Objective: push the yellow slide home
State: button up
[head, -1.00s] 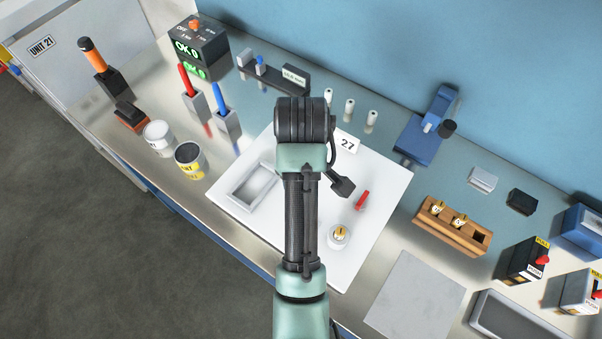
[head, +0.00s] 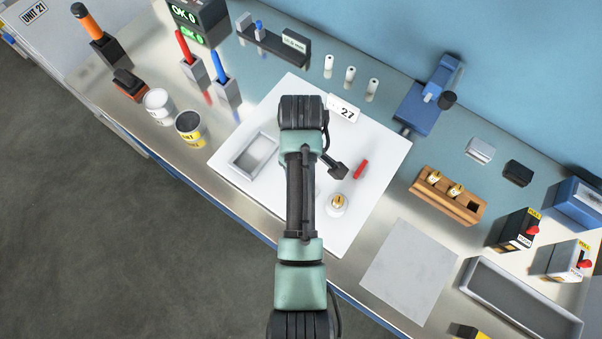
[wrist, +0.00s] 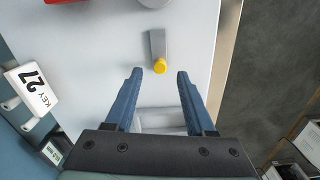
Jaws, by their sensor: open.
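The yellow slide shows in the wrist view as a round yellow end (wrist: 159,66) on a narrow grey piece (wrist: 157,44), lying over the white board (wrist: 205,50). My gripper (wrist: 159,75) has two blue fingers, open and apart with nothing between them. The yellow end lies just beyond the fingertips, about midway between them in the picture. I cannot tell the height gap or any contact. In the head view my own arm covers the gripper and the slide.
A shallow grey tray (head: 236,166) is on the board's left. A "KEY 27" card (wrist: 32,83), a red piece (head: 361,169) and a round white piece with a yellow mark (head: 336,204) are nearby. A wooden block (head: 440,202) stands right. A flat grey plate (head: 400,285) is bare.

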jog(key=shift+f, duration=1.65)
grip_shut()
